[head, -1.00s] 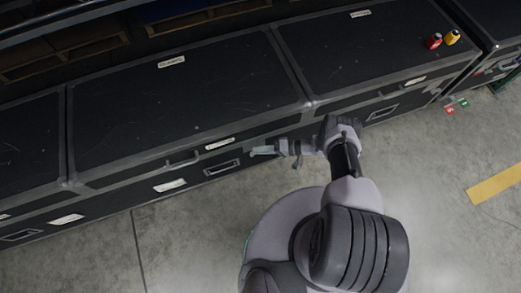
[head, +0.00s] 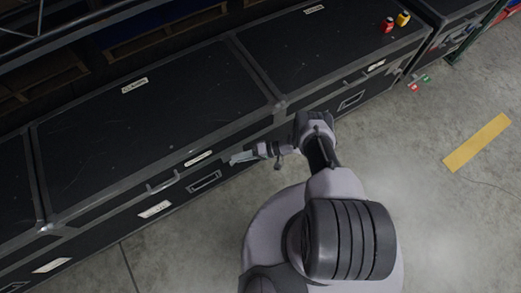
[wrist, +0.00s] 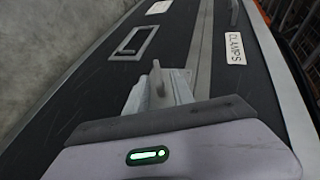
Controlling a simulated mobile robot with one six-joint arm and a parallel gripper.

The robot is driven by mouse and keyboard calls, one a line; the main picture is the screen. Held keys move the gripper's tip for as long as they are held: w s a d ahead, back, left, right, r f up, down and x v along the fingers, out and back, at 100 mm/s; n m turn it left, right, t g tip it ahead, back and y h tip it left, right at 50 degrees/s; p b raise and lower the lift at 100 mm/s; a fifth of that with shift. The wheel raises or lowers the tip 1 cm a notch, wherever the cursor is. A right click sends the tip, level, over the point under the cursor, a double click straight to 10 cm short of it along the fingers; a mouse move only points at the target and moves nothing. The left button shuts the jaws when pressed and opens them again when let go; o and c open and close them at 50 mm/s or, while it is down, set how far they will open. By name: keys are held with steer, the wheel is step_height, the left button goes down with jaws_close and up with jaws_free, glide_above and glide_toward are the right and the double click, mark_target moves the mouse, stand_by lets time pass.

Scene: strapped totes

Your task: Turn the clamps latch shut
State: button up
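The clamps tote is the long black case (head: 150,125) in the middle of the row. Its white CLAMPS label (wrist: 236,48) is on the upper front band, and that label also shows in the head view (head: 198,158). My gripper (head: 238,157) is at this tote's front face, just right of the label. In the wrist view, my gripper (wrist: 160,90) points along the front face. A small grey upright tab (wrist: 157,76) stands at its pale fingers. I cannot tell whether this tab is the latch, whether the fingers touch it, or how far apart they are.
A recessed handle (head: 204,181) and a bar handle (head: 163,183) are on the same front. The concrete floor (head: 420,215) at right is open.

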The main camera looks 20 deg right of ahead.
steer(key=v, duration=1.7)
